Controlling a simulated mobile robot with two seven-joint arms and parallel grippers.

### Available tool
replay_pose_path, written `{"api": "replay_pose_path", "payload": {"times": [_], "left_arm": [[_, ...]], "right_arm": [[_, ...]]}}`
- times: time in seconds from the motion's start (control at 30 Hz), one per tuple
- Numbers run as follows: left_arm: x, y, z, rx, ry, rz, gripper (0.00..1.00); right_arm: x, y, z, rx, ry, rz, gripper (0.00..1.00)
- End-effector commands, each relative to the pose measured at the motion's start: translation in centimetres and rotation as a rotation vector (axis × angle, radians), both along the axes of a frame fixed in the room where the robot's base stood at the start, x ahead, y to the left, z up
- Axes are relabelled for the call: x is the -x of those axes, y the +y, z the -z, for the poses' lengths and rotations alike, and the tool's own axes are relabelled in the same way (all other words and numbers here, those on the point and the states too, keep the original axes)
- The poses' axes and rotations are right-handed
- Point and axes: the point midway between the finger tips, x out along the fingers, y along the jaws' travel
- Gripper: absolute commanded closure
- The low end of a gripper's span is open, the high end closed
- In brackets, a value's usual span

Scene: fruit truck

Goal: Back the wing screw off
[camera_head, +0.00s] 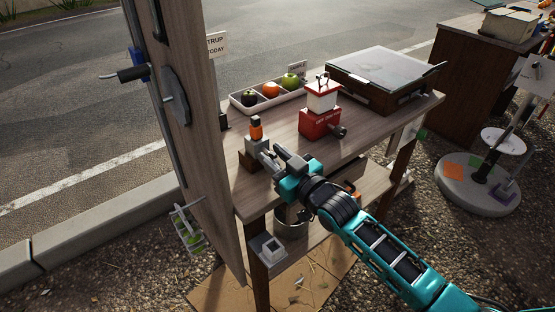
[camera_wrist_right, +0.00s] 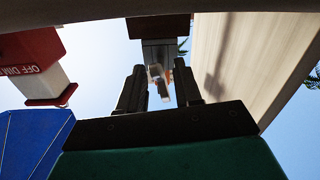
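A grey clamp (camera_head: 257,144) with an orange and black piece on top (camera_head: 256,129) stands on a dark wooden block at the near left end of the wooden table. My right gripper (camera_head: 274,159) is level with the clamp, just to its right. In the right wrist view its two black fingers (camera_wrist_right: 160,72) are apart. A small pale grey piece, apparently the wing screw (camera_wrist_right: 158,80), shows between the fingertips with gaps at its sides. I cannot tell whether either finger touches it. In the head view the gripper mostly hides the screw. My left gripper is not in view.
A red and white box with a crank (camera_head: 320,122) stands right of the gripper. Behind are a divided fruit tray (camera_head: 246,107) and a glass-topped case (camera_head: 384,72). A tall wooden panel (camera_head: 193,130) rises close on the left. A bucket (camera_head: 291,226) sits below.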

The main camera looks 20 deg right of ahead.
Motion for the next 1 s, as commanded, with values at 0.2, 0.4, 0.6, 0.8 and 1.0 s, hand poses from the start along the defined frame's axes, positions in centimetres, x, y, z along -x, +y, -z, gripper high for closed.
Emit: {"api": "replay_pose_path", "payload": {"times": [0.2, 0.4, 0.6, 0.8, 1.0], "left_arm": [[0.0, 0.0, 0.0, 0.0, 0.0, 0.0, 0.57], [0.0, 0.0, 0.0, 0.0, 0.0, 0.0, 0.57], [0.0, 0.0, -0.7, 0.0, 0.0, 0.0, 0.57], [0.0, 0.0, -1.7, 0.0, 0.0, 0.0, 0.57], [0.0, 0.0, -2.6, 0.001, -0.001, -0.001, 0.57]], "right_arm": [[0.0, 0.0, 0.2, -0.732, 0.27, -0.002, 0.66], [0.1, 0.0, 0.3, -0.766, 0.284, -0.002, 0.66], [1.0, -0.4, 0.1, -0.762, 0.285, -0.001, 0.66], [2.9, -1.0, 0.1, -0.76, 0.284, -0.001, 0.66], [4.8, -1.7, 0.1, -0.759, 0.284, -0.002, 0.66]]}}
